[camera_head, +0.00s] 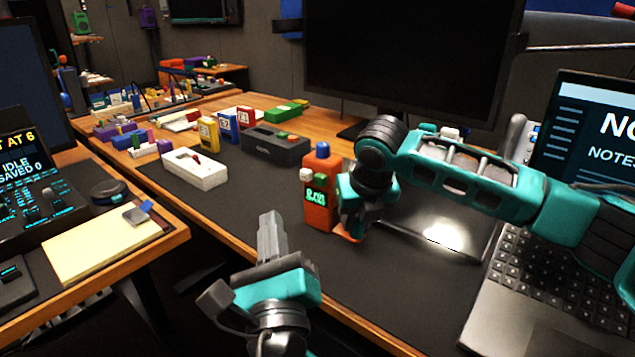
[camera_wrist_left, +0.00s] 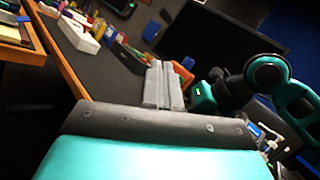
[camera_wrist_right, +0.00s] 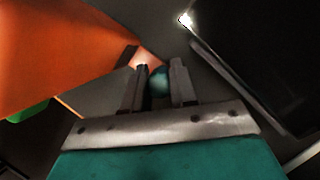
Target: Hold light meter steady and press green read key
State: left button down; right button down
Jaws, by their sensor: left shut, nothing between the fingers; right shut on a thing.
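The light meter (camera_head: 319,205) is an upright orange body with a blue top and a lit green readout, standing on the dark desk mat. A pale knob and a small green part (camera_head: 320,178) sit above the readout; the green also shows in the right wrist view (camera_wrist_right: 30,111).
A white box (camera_head: 195,168), a dark grey device (camera_head: 275,144) and several coloured instruments stand behind to the left. A monitor (camera_head: 415,60) is at the back and a laptop (camera_head: 540,290) at the right. The mat left of the meter is clear.

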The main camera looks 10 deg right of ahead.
aim_at(321, 180)
pick_arm(q)
jog(key=shift+d+f, duration=0.1)
jog(key=shift+d, duration=0.05)
dwell(0.3)
jog(key=w+m+t+h, duration=0.1)
jog(key=m, duration=0.1)
jog(key=w+m+t+h, duration=0.1)
jog(key=m+h, duration=0.1)
jog(key=m, duration=0.1)
jog(key=f+m+t+h, duration=0.1)
jog(key=m+h, duration=0.1)
jog(key=shift+w+a+m, duration=0.3)
jog(key=shift+w+a, duration=0.1)
jog(key=shift+w+d, duration=0.1)
jog(key=w+d, duration=0.5)
jog(key=w, duration=0.1)
jog(key=shift+w+d, duration=0.2)
jog(key=shift+d, duration=0.15)
jog(key=shift+r, duration=0.1)
dwell(1.6)
jog(key=shift+w+d, duration=0.3)
